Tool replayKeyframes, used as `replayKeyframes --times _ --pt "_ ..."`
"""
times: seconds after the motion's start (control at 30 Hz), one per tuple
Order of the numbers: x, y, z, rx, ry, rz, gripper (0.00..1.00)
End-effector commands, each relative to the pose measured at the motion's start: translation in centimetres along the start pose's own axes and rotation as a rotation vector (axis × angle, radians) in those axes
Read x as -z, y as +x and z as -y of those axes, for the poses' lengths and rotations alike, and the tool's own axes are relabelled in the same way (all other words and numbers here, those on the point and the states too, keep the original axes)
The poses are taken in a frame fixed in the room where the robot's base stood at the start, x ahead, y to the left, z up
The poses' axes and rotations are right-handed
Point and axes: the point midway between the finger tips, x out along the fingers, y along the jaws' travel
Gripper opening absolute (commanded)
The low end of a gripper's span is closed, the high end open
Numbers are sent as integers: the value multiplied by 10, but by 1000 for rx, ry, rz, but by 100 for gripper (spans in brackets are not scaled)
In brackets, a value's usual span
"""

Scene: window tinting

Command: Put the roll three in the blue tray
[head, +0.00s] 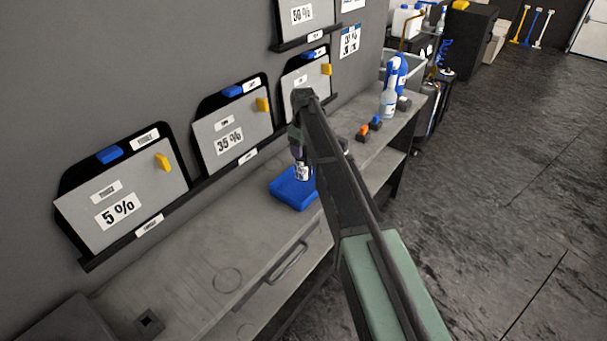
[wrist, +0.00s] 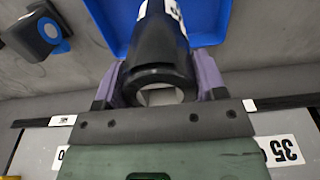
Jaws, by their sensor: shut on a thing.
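A dark roll (wrist: 160,45) with a white label is held between the purple fingers of my gripper (wrist: 162,78) in the wrist view. The label's number cannot be read. In the head view the roll (head: 303,173) hangs upright below my gripper (head: 299,153), partly hidden by my arm. The blue tray (head: 290,194) lies on the grey bench under the roll. The tray (wrist: 211,14) also shows behind the roll in the wrist view. I cannot tell whether the roll's lower end touches the tray floor.
Tint sample boards marked 5 % (head: 120,205) and 35 % (head: 230,135) stand along the wall behind the bench (head: 205,260). Small orange (head: 362,131) and blue (head: 375,123) items and a spray bottle (head: 389,97) sit farther along. The near bench is mostly clear.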

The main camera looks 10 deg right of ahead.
Motion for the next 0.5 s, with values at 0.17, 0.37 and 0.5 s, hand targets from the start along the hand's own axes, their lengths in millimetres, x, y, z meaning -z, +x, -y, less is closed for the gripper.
replayKeyframes --times 0.17,0.37,0.5 --pt "0 9 0 0 0 0 8" --pt "0 48 0 0 0 0 8" --pt "0 42 0 0 0 0 8"
